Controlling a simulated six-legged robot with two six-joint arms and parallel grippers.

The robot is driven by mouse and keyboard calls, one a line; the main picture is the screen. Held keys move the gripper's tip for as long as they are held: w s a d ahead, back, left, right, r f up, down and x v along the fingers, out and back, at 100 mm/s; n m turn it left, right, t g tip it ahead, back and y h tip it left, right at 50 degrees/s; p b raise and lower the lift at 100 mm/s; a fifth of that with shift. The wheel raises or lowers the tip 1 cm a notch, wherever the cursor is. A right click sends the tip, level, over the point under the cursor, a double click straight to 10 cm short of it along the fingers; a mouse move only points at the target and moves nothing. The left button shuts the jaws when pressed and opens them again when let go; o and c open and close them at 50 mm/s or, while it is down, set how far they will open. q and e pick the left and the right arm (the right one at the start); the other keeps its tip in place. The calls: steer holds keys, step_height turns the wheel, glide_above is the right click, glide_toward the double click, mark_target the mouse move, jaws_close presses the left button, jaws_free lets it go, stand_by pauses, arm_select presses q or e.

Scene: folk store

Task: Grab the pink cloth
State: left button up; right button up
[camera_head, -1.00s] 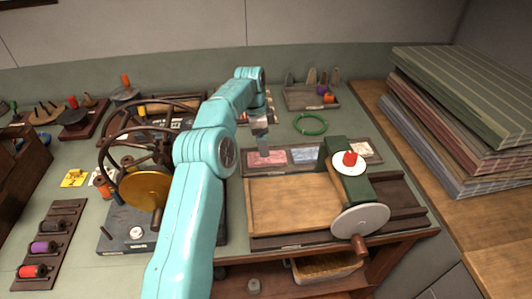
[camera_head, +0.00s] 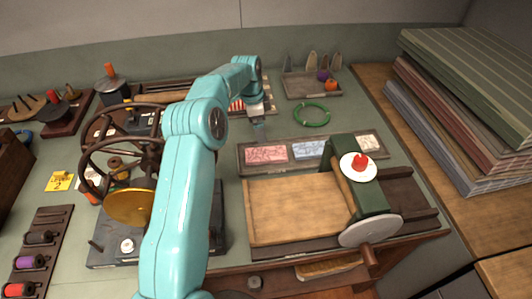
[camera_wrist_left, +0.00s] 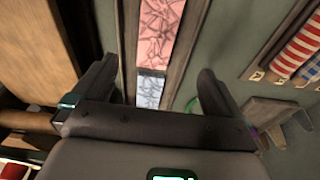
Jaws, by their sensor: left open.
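The pink cloth (camera_head: 266,154) is a flat patterned piece in the left part of a long dark tray (camera_head: 242,160), beside a light blue cloth (camera_head: 309,150). My left gripper (camera_head: 260,132) is open and empty, just behind and above the pink cloth in the head view. In the left wrist view the pink cloth (camera_wrist_left: 158,35) lies ahead between the open fingers of my left gripper (camera_wrist_left: 153,82), apart from them. The blue cloth (camera_wrist_left: 150,92) shows nearer, between the fingers. My right gripper is not in view.
A wooden board device with a green block and white discs (camera_head: 360,170) stands in front of the tray. A spoked wheel machine (camera_head: 125,205) stands left of my arm. A green ring (camera_head: 311,115) lies behind the tray. Folded fabrics (camera_head: 470,100) are stacked at right.

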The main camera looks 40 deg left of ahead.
arm_select(q)
glide_above(266, 154)
steer(key=a, duration=0.1)
steer(key=f, duration=0.3)
steer(key=f+p, duration=0.1)
steer(key=f, duration=0.1)
steer(key=shift+s+f, duration=0.3)
steer(key=shift+f, duration=0.6)
steer(key=f, duration=0.1)
steer(key=f+p, duration=0.1)
steer(key=f, duration=0.1)
steer(key=f+p, duration=0.1)
steer(key=shift+w+d+f, duration=0.15)
steer(key=shift+d+f, duration=0.2)
steer(key=shift+f, duration=0.25)
steer(key=shift+w+f, duration=0.15)
steer(key=c, duration=1.1)
